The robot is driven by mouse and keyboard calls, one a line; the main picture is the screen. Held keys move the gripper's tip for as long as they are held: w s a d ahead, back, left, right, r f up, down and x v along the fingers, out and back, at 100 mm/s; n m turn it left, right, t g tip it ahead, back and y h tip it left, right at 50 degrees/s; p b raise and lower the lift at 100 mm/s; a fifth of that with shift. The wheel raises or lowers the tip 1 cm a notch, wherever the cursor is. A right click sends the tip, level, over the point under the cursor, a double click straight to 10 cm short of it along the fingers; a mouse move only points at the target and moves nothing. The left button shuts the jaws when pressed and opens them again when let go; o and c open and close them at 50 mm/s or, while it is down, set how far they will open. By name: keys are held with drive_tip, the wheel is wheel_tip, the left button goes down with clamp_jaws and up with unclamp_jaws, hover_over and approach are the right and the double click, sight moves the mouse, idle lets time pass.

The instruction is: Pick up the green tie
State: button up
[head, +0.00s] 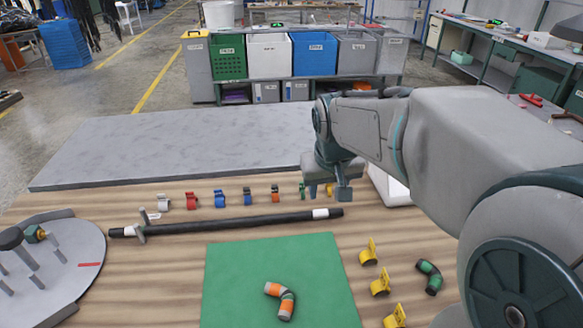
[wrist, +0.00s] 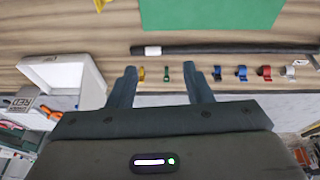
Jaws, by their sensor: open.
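The green tie (head: 302,190) is a small clip standing in a row of coloured ties on the wooden table, between an orange one and a yellow one (head: 329,189). In the wrist view the green tie (wrist: 166,73) shows between my two fingers, a little right of the middle of the gap. My gripper (head: 337,193) is open and empty, pointing down at the right end of the row and partly covering the yellow tie. In the wrist view my gripper (wrist: 160,74) appears apart from the green tie; its exact height above the table is unclear.
Blue, red and white ties continue the row to the left. A black hose (head: 240,223) lies in front of it, with a green mat (head: 230,262) nearer. A white box (wrist: 68,72) stands beside the yellow tie. Yellow holders (head: 380,282) stand at the right.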

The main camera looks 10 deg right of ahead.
drive_tip(key=w+f+b, duration=0.2)
drive_tip(key=w+f, duration=0.3)
drive_tip(key=w, duration=0.7)
drive_tip(key=b, duration=0.3)
approach(300, 183)
drive_tip(key=shift+t+y, duration=0.3)
drive_tip(key=shift+t, duration=0.1)
drive_tip(key=x, duration=0.4)
drive_tip(key=shift+s+d+f+p, duration=0.2)
drive_tip(key=shift+d+f+p, duration=0.15)
drive_tip(key=shift+f, duration=0.1)
drive_tip(key=shift+d+p+x, duration=0.2)
drive_tip(key=shift+x, duration=1.25)
drive_tip(key=shift+d+p+x, duration=0.15)
drive_tip(key=shift+p+x, duration=0.05)
drive_tip(key=shift+x, duration=1.25)
drive_tip(key=shift+w, duration=0.1)
drive_tip(key=shift+r, duration=0.1)
clamp_jaws()
